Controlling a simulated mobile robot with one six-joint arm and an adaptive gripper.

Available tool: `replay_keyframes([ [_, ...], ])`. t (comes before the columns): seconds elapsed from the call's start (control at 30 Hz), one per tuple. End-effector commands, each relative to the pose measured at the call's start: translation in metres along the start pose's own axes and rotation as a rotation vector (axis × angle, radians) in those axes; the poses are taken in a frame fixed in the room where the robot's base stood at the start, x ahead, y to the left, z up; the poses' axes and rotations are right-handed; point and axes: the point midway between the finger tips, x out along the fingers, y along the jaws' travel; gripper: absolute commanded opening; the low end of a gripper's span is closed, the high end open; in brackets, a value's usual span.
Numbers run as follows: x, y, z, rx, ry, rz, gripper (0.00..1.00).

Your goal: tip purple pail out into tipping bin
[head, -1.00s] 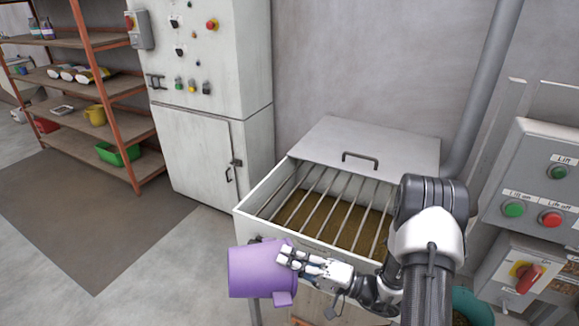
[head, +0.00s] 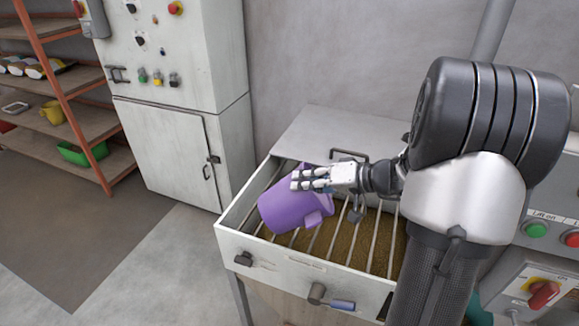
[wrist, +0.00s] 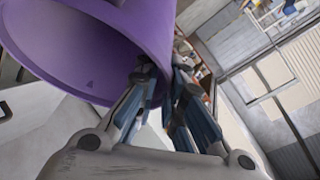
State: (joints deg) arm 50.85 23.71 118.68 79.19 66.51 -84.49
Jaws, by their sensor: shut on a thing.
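The purple pail (head: 287,212) is tilted over the left part of the tipping bin in the head view. My gripper (head: 312,180) is shut on the pail's wall near its rim. The tipping bin (head: 275,252) is a pale metal box with bars across its open top and brown pellets (head: 343,241) below the bars. In the wrist view the pail (wrist: 120,45) fills the upper left, with its wall between my fingers (wrist: 160,95).
The bin's grey lid (head: 325,135) with a handle stands raised at the back. A white cabinet (head: 165,150) stands to the left, with an orange-framed shelf (head: 60,85) beyond it. A control panel with a green button (head: 536,230) is at the right.

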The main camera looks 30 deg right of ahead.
Motion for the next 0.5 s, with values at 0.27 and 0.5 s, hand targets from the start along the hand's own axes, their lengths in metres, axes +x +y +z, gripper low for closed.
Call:
replay_keyframes([
  [0.27, 0.012, -0.018, 0.002, -0.072, -0.045, 0.107, 0.0],
  [0.5, 0.037, -0.04, 0.01, -0.198, -0.12, 0.302, 0.0],
])
